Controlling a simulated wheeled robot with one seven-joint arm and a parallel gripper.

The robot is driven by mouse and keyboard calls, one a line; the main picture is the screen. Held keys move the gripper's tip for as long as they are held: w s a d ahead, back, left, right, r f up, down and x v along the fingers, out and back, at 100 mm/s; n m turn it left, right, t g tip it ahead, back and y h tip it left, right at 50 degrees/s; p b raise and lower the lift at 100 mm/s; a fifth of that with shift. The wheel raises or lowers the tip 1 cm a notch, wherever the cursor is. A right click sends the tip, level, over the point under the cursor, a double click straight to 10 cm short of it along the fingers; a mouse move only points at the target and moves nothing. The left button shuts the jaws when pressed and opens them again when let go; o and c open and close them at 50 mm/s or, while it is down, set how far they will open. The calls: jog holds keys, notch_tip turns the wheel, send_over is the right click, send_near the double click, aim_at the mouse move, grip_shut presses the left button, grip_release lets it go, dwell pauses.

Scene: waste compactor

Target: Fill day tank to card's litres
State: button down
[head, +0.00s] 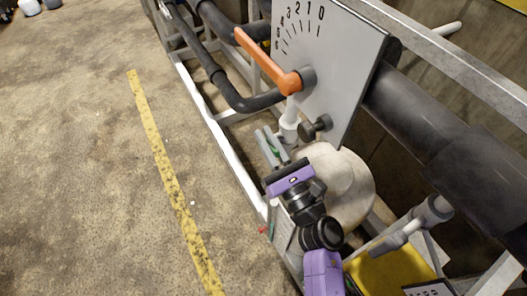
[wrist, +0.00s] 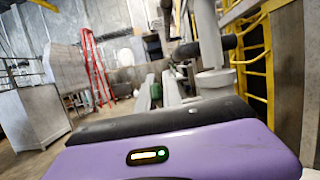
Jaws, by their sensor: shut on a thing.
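My gripper (head: 270,143), purple with grey fingers, is low beside the gauge panel (head: 342,62). Its fingers close around a small green thing (head: 274,151), mostly hidden; the green also shows between the fingers in the wrist view (wrist: 155,92). The panel has a scale marked from 0 upward and an orange lever (head: 268,62) lying toward the upper left, apart from my gripper. A pale vertical pipe with a collar (head: 290,125) stands just beyond the fingers; it also shows in the wrist view (wrist: 212,82). A pale round tank top (head: 350,185) lies right of my gripper.
A black knob (head: 316,127) sits under the panel. Thick dark pipes (head: 420,115) and a grey frame run along the right. A yellow surface (head: 395,272) and a partly cut-off card (head: 430,289) are at the lower right. Open floor with a yellow line (head: 165,165) lies left.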

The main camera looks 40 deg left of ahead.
jog(key=shift+s+d+f+t+y+b, duration=0.2)
jog(key=shift+y+b, duration=0.45)
jog(key=shift+b, duration=2.85)
jog(key=shift+w+d+f+t+y+b, duration=0.15)
jog(key=shift+f+t+y+b, duration=0.35)
jog(key=shift+b, duration=2.95)
jog(key=shift+s+d+f+t+y+b, duration=0.2)
jog(key=shift+y+b, duration=0.55)
jog(key=shift+b, duration=2.75)
jog(key=b, duration=0.5)
jog(key=shift+d+y, duration=0.2)
jog(key=shift+y, duration=0.2)
jog(key=shift+r+b, duration=0.25)
jog(key=shift+b, duration=0.5)
jog(key=c, duration=1.5)
grip_release()
jog(key=shift+t, duration=0.3)
jog(key=v, duration=0.8)
jog(key=shift+p, duration=0.4)
